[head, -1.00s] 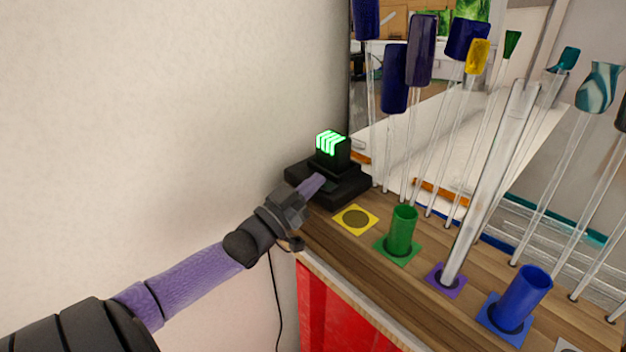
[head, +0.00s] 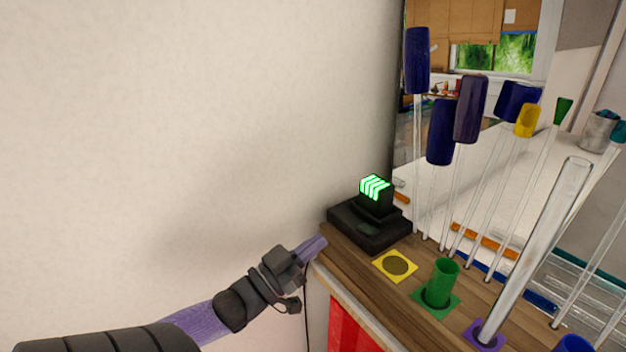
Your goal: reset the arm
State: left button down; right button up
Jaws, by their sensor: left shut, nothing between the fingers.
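My left arm comes in from the lower left, with a purple forearm and dark wrist. My left gripper (head: 314,244) is shut and empty. It shows in front of the wall, at the left end of the wooden counter, below and left of the black device (head: 370,222) with a lit green display. The gripper appears apart from the device. My right gripper is not in view.
The counter (head: 345,250) carries a yellow pad (head: 396,265), a green cup (head: 441,282), a blue cup (head: 572,344) and a clear tube (head: 535,250) on a purple pad. Several capped glass rods stand behind. Bare wall (head: 180,130) fills the left.

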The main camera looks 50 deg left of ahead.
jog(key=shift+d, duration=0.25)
